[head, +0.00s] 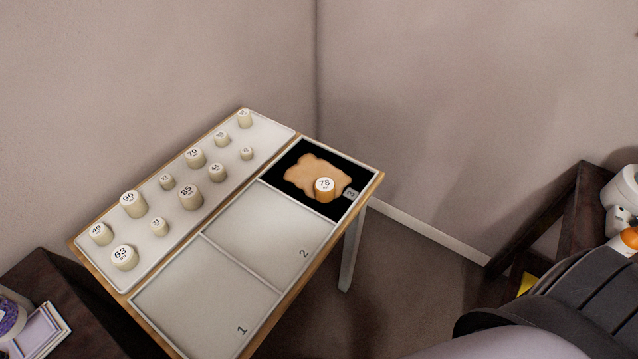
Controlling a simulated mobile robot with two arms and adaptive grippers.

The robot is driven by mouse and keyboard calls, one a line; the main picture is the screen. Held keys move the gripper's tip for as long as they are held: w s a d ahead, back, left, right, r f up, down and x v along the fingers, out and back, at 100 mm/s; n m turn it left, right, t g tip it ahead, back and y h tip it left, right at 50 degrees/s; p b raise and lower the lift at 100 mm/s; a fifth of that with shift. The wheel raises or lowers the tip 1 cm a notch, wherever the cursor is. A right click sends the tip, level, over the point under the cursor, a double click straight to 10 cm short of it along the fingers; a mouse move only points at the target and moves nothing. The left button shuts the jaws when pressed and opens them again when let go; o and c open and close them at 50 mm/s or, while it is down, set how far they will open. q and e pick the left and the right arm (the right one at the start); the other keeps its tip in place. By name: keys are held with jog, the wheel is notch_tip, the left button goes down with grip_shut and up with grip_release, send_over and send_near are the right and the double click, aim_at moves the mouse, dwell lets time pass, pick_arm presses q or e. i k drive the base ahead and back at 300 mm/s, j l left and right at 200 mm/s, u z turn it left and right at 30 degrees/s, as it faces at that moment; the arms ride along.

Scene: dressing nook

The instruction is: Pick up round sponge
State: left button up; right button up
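I cannot make out a clearly round sponge in the head view. A flat tan piece with a wavy, lobed outline (304,176) lies in the black compartment (349,209) at the far right end of the table; I cannot tell if it is a sponge. A short tan cylinder with a white top marked 78 (324,190) stands on or against its right part. Neither of my grippers is in view.
The table (171,348) has a pale tray (258,124) with several numbered cream cylinders, plus empty sections marked 1 (200,305) and 2 (265,235). Dark furniture stands lower left (90,320) and right (570,215). A white object (622,190) is at the right edge.

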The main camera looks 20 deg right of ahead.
aim_at(217, 171)
jog(key=k+l+u, duration=0.1)
jog(key=l+u, duration=0.35)
jog(key=k+l+u, duration=0.15)
jog(key=u, duration=0.3)
jog(key=k+l, duration=0.05)
